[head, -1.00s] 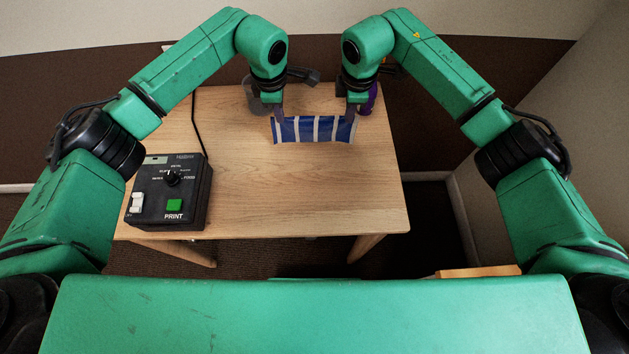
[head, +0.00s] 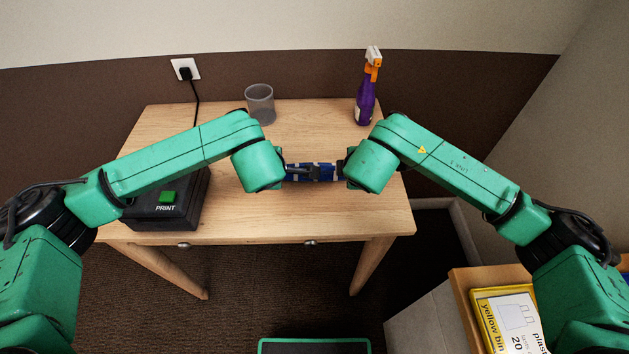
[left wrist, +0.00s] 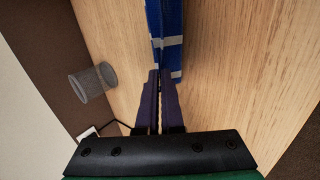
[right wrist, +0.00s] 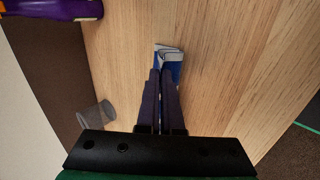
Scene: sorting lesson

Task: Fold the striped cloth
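The blue striped cloth (head: 312,173), with pale stripes, is a narrow bundle between my two grippers above or on the table (head: 290,222). In the left wrist view the cloth (left wrist: 168,40) runs up from the fingertips of my left gripper (left wrist: 157,76), which are close together on its end. In the right wrist view the cloth (right wrist: 168,56) shows at the fingertips of my right gripper (right wrist: 163,74), also closed together on it. In the head view my forearms hide part of the cloth's ends. I cannot tell whether its underside touches the wood.
A black box with a green PRINT button (head: 167,200) sits at the table's left, partly behind my left arm. A yellow-edged box (head: 507,318) is at lower right.

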